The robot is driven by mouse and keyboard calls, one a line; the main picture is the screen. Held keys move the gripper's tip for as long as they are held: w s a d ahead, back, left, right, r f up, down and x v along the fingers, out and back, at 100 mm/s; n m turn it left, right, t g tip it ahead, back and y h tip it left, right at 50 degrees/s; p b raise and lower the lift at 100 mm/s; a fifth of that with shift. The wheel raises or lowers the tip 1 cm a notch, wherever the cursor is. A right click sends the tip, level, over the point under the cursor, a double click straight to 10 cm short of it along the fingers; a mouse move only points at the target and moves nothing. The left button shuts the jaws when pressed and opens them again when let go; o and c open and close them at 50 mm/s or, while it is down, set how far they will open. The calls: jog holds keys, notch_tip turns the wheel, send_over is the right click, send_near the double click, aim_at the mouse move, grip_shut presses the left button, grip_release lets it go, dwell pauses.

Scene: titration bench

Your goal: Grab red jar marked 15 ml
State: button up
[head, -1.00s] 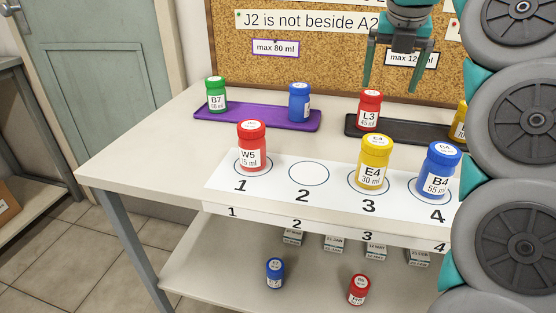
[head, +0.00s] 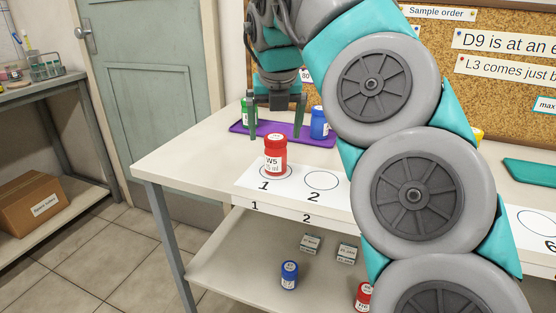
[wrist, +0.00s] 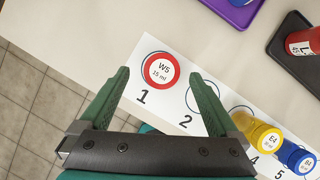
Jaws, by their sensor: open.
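The red jar W5 (head: 274,158) stands upright on circle 1 of the white numbered strip (head: 327,206). In the wrist view its lid (wrist: 161,71) reads "W5, 15 ml". My gripper (head: 277,122) is open and empty, pointing down behind and above the red jar in the head view. In the wrist view the fingers (wrist: 158,88) are spread, with the jar's lid seen between and just beyond their tips. The fingers do not touch the jar.
Circle 2 (head: 322,181) is empty. A purple tray (head: 237,127) behind holds a green jar (head: 250,112) and a blue jar (head: 319,123). Yellow jar E4 (wrist: 262,138) and a blue jar (wrist: 296,158) stand farther along the strip. A lower shelf holds small jars.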

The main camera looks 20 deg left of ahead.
aim_at(275, 151)
jog(key=shift+s+d+x, duration=0.15)
jog(key=shift+x, duration=1.5)
jog(key=shift+s+d+x, duration=0.1)
jog(key=shift+s+x, duration=0.05)
jog(key=shift+x, duration=1.5)
jog(key=shift+f, duration=0.15)
jog(key=c, duration=1.4)
jog(key=shift+c, duration=0.2)
